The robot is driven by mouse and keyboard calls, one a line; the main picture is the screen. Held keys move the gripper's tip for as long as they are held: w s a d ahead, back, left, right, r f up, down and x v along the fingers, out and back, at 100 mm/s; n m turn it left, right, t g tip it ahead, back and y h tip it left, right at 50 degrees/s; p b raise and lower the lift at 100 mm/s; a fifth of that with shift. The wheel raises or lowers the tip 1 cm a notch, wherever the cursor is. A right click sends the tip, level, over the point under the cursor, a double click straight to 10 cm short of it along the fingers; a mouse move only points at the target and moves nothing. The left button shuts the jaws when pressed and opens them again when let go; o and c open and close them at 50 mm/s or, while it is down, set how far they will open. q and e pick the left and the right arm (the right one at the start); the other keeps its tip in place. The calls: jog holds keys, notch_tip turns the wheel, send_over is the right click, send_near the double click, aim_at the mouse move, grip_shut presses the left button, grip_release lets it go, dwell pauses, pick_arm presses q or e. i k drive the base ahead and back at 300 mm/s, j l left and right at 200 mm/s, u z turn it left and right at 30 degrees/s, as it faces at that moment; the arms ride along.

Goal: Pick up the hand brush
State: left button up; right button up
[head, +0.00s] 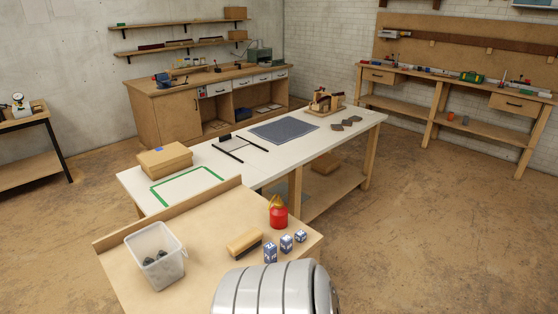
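The hand brush (245,242) looks like a tan wooden block with a dark lower edge. It lies on the near wooden table (205,235), between a clear plastic bin and a red bottle. A large silver rounded segment, which seems to be part of my own body, fills the bottom middle just in front of the brush. Neither gripper shows in the head view, so nothing is seen touching the brush.
The clear bin (156,256) holds dark pieces. A red bottle with a yellow top (278,213) and several blue-and-white small boxes (270,252) stand right of the brush. A raised wooden edge (170,215) runs along the back. A white worktable (225,172) stands beyond.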

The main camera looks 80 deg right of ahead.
aim_at(246, 242)
jog(key=z, duration=2.4)
